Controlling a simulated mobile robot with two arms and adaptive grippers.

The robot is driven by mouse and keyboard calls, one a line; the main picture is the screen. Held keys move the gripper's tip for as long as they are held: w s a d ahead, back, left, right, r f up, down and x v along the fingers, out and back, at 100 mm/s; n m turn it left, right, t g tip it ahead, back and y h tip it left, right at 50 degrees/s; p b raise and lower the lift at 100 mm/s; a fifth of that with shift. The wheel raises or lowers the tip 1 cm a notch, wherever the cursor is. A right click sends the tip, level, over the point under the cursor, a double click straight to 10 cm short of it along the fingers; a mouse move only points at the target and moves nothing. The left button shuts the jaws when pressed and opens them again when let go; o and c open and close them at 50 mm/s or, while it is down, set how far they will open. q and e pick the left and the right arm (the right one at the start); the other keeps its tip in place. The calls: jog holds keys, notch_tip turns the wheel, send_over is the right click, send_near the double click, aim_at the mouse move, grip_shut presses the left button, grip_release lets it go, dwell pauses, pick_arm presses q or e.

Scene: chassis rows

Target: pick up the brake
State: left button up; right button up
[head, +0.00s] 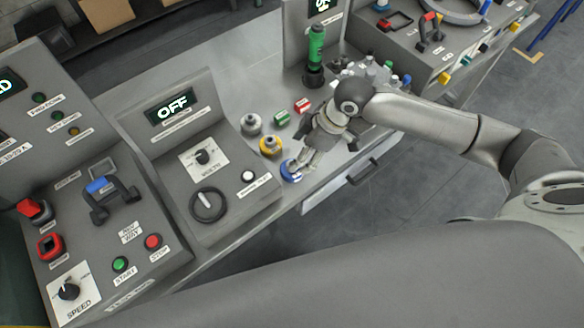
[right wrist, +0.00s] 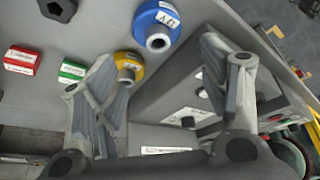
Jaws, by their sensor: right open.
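I cannot tell which part is the brake, as the small labels are mostly unreadable. A blue round part (head: 290,171) lies near the counter's front edge; it also shows in the right wrist view (right wrist: 157,24). A yellow round part (head: 270,146) is beside it, also in the right wrist view (right wrist: 127,66). A grey round part (head: 251,124), a green block (head: 282,118) and a red block (head: 303,105) lie farther back. My right gripper (head: 300,168) is open and empty, its fingertips close to the blue part. Contact cannot be told. My left gripper is out of view.
A console with an OFF display (head: 173,107) and a black knob (head: 208,204) stands left of the parts. A green bottle (head: 316,44) stands in a dark holder behind. Several small parts crowd beyond my right wrist. A drawer handle (head: 365,172) is on the counter front.

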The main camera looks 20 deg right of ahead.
jog(key=x, duration=0.3)
jog(key=p+x, duration=0.1)
jog(key=x, duration=0.3)
jog(key=shift+d+f+p, duration=0.1)
jog(key=shift+f+p, duration=0.2)
jog(key=shift+p, duration=0.1)
jog(key=shift+w+f, duration=0.1)
jog(key=shift+f, duration=0.3)
jog(key=shift+r, duration=0.1)
jog(key=c, duration=1.2)
